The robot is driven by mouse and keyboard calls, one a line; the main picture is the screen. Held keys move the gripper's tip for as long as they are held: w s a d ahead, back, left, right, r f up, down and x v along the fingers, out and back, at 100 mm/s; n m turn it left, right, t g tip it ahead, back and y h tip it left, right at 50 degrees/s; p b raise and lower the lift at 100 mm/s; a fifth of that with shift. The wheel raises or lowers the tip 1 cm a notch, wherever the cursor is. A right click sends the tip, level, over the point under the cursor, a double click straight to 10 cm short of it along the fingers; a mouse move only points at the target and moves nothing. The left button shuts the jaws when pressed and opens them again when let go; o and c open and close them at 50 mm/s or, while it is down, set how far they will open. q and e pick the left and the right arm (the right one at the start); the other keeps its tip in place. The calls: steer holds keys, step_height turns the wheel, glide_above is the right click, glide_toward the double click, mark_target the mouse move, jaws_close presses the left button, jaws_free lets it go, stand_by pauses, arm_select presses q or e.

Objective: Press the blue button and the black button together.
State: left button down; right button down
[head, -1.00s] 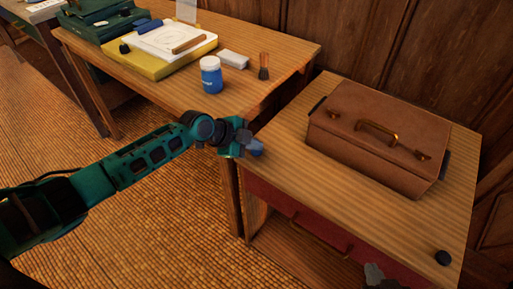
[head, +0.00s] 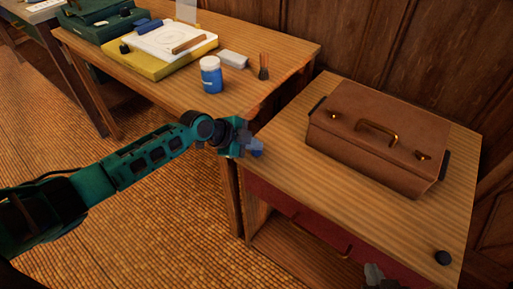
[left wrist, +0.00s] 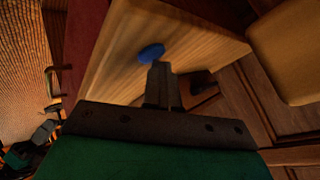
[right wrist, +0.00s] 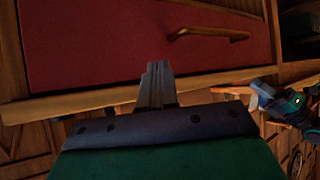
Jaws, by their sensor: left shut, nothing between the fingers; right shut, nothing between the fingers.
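The blue button (head: 257,153) is at the left corner of the side table's top, partly hidden by my left gripper (head: 249,143). In the left wrist view, the blue button (left wrist: 151,52) is just beyond the shut, empty fingertips (left wrist: 160,68); I cannot tell whether they touch. The black button (head: 443,257) is at the table's front right corner. My right gripper (head: 374,272) shows at the bottom edge of the head view, left of the black button and apart from it. In the right wrist view its fingers (right wrist: 157,70) are shut and empty before the drawer front.
A brown case (head: 375,140) with a handle stands on the side table (head: 290,150). Below the tabletop is a red drawer front (right wrist: 100,45) with a handle (right wrist: 207,34). Another table behind holds a blue jar (head: 211,76), a brush (head: 264,66) and a white block (head: 233,59).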

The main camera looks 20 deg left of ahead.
stand_by(0.5)
step_height(320, 180, up, 11)
steer(key=n+g+h, duration=0.1)
steer(key=n+h, duration=0.1)
steer(key=n, duration=0.1)
glide_above(444, 261)
steer(key=a, duration=0.4)
steer(key=shift+s+f, duration=0.1)
steer(key=shift+s, duration=0.25)
steer(key=d+r+n+h, duration=0.1)
steer(key=d+r, duration=0.3)
steer(key=r, duration=0.2)
steer(key=shift+w+n+g, duration=0.3)
steer(key=shift+w+n, duration=0.1)
steer(key=shift+f, duration=4.4)
